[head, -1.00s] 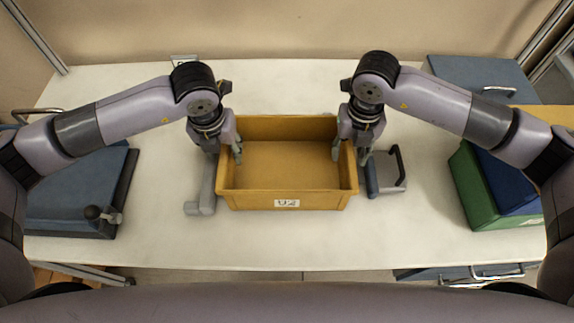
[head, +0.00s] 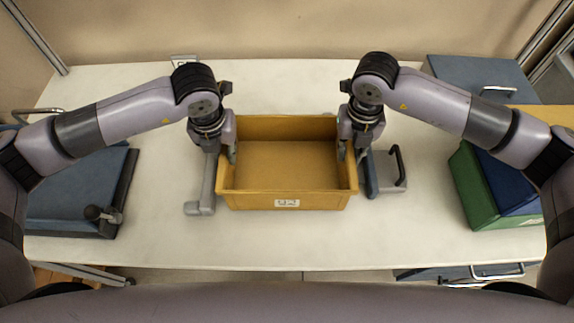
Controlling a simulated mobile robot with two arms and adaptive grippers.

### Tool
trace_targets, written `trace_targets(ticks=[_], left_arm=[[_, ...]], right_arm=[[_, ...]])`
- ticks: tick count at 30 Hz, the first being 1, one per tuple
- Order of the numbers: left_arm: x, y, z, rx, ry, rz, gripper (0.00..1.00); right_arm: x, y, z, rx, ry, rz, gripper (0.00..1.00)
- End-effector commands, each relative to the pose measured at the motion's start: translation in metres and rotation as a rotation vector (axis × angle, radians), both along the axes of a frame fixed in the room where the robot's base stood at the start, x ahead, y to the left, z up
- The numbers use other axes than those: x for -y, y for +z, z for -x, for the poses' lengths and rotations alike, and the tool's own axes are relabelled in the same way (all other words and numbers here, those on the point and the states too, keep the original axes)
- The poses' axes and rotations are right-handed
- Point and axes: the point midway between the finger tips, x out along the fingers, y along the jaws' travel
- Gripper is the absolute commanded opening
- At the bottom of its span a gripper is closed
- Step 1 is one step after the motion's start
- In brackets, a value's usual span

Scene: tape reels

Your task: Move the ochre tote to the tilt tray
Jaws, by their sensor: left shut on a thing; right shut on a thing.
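The ochre tote (head: 287,182) is an open, empty box with a white label on its front wall. It stands in the middle of the white table. My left gripper (head: 230,152) is shut on its left wall, and my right gripper (head: 348,150) is shut on its right wall. The fingers partly hide both walls. A blue-grey slab with a dark raised edge and a knobbed lever, which looks like the tilt tray (head: 72,192), lies at the left of the table.
A grey bar-shaped object (head: 203,192) stands close to the tote's left side. A grey block with a dark handle (head: 388,172) stands close to its right. A green bin (head: 474,192) with a blue insert is at the right. The table's front strip is clear.

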Motion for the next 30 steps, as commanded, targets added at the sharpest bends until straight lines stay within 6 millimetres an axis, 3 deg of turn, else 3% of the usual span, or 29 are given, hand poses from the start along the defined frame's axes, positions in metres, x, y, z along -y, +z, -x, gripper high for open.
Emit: trace_targets(ticks=[20, 30], left_arm=[[-0.001, 0.003, -0.001, 0.001, 0.001, -0.001, 0.0], [-0.001, 0.03, 0.0, 0.001, 0.001, -0.002, 0.0]], right_arm=[[0.001, 0.003, -0.001, 0.002, -0.001, 0.001, 0.0], [0.001, 0.03, -0.001, 0.001, -0.001, 0.002, 0.0]])
